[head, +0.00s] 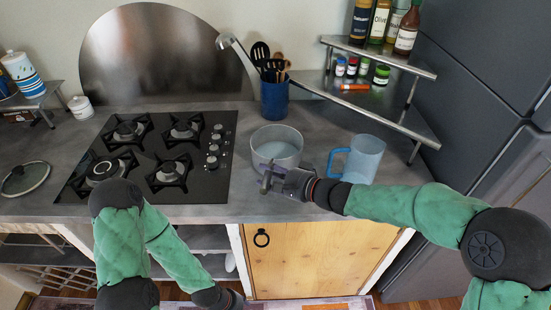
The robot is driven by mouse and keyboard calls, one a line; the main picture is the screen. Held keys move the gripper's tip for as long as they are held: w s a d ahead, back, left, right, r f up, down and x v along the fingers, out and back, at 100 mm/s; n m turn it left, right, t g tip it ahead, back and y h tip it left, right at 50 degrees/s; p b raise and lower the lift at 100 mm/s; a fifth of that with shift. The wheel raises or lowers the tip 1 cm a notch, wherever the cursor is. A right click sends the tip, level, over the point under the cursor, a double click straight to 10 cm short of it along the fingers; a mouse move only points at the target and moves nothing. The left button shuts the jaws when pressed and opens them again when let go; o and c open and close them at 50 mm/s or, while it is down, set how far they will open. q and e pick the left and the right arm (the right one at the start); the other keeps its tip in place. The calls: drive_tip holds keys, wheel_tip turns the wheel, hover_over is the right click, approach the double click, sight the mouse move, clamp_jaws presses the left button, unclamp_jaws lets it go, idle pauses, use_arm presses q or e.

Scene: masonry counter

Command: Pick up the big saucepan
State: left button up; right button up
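The big saucepan (277,142) is a light grey metal pot standing upright on the counter, right of the hob, with a pale inside. My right gripper (268,181) is at its front side, at the lower front wall, and overlaps it in the view. Whether the fingers touch the pan or close on a handle cannot be made out; any handle is hidden behind the gripper. My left arm hangs low in front of the counter, and its gripper is out of the picture.
A blue translucent mug (365,160) stands close right of the saucepan, just behind my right wrist. A black hob (150,155) lies left. A blue utensil pot (274,100) and a tiered metal shelf (385,108) stand behind. A glass lid (25,178) lies far left.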

clamp_jaws()
drive_tip(key=shift+r, duration=0.2)
drive_tip(key=shift+r, duration=0.15)
